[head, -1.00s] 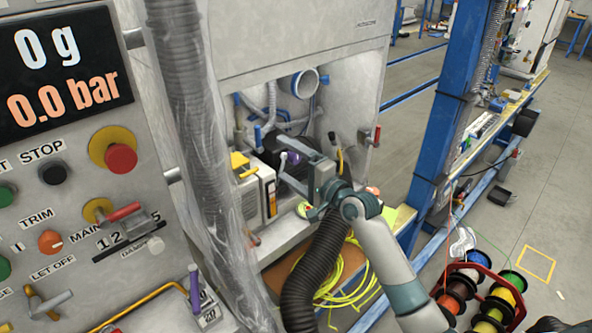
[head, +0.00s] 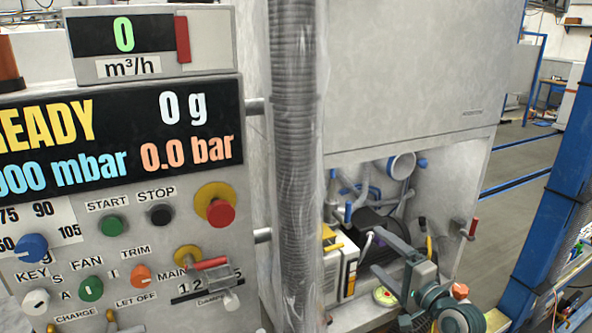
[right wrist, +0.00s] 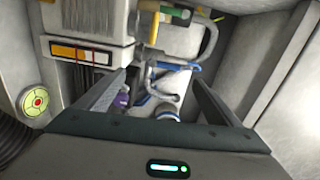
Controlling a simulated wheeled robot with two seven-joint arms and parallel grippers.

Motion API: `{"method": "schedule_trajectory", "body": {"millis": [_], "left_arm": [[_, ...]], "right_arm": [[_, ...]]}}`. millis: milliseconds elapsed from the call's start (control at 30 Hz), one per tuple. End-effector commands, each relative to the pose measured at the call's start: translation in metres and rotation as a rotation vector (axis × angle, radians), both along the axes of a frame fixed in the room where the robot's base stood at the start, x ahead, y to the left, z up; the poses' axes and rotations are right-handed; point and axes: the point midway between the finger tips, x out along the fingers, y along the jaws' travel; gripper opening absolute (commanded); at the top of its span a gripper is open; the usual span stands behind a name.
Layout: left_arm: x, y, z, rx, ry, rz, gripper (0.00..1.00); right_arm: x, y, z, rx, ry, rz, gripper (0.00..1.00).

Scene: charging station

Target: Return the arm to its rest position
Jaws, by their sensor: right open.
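My right gripper (head: 376,258) is at the lower right of the head view, in front of the open recess in the grey cabinet. Its two dark fingers are apart with nothing between them. The right wrist view also shows the open fingers (right wrist: 160,85), with blue-and-grey pipes beyond them. The grey-green right wrist (head: 455,308) is cut off by the bottom edge of the head view. My left gripper is not in view.
A beige box (head: 340,272) stands left of the gripper, and a dark round motor (head: 378,232) lies behind it. A red-handled valve (head: 470,229) is to the right. A plastic-wrapped hose (head: 294,150) hangs left, beside the control panel (head: 60,225).

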Motion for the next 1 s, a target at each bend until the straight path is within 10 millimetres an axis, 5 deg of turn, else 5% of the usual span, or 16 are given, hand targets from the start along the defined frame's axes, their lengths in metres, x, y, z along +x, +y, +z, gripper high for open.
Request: {"method": "schedule_trajectory", "body": {"millis": [267, 600, 800, 1000], "left_arm": [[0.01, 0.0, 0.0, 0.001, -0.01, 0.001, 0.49], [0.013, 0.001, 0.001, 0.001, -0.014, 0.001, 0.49], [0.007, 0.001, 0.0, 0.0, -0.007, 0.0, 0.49], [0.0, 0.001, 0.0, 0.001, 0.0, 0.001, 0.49]], "right_arm": [[-0.058, 0.033, -0.084, -0.311, 0.116, 0.066, 0.87], [-0.218, 0.064, -0.219, -0.945, 0.346, 0.317, 0.87], [-0.308, 0.062, -0.257, -1.212, 0.457, 0.496, 0.87], [-0.365, 0.057, -0.27, -1.352, 0.527, 0.623, 0.87]]}}
